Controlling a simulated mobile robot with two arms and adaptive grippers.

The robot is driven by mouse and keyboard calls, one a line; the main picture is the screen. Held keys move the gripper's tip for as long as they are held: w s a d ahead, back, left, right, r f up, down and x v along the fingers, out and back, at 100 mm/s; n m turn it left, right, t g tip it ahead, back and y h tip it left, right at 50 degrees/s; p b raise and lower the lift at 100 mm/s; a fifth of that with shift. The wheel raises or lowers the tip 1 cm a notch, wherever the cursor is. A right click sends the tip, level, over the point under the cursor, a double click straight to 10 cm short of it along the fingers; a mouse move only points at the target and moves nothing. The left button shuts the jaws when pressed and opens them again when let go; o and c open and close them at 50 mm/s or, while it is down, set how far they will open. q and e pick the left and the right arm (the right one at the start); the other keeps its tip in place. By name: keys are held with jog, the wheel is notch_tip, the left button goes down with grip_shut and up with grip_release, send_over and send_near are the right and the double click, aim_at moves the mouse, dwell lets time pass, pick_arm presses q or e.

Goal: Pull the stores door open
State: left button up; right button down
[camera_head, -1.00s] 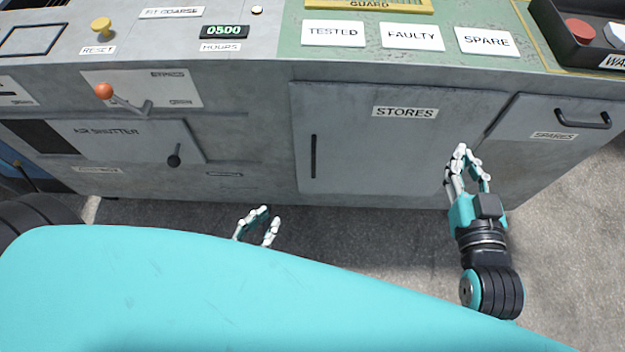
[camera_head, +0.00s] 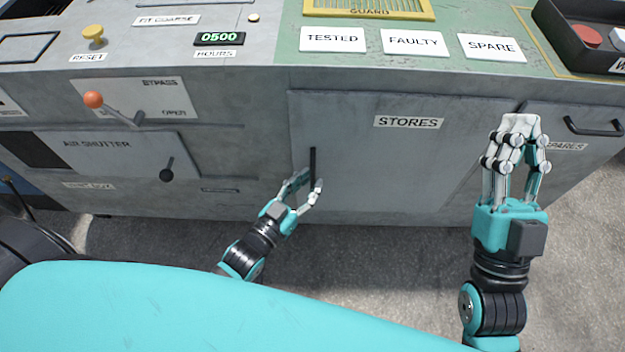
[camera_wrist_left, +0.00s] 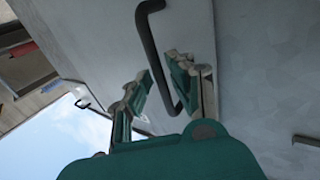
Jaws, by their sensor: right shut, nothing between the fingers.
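The grey stores door (camera_head: 370,165) sits flush in the cabinet front in the head view, with the STORES label (camera_head: 408,122) near its top. Its dark vertical bar handle (camera_head: 313,165) is near the left edge. My left gripper (camera_head: 305,181) is open at the lower part of the handle. In the left wrist view the handle (camera_wrist_left: 158,62) runs between the two spread fingers of the left gripper (camera_wrist_left: 158,72); I cannot tell whether they touch it. My right gripper (camera_head: 518,150) is shut and empty, in front of the right side of the cabinet.
The SPARES panel with a dark handle (camera_head: 593,127) is at the right, partly behind my right gripper. The air shutter (camera_head: 110,155) with its knob is left of the door. Grey floor (camera_head: 370,250) lies clear before the cabinet.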

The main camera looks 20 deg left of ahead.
pick_arm(q)
jog(key=shift+x, duration=0.9)
grip_shut()
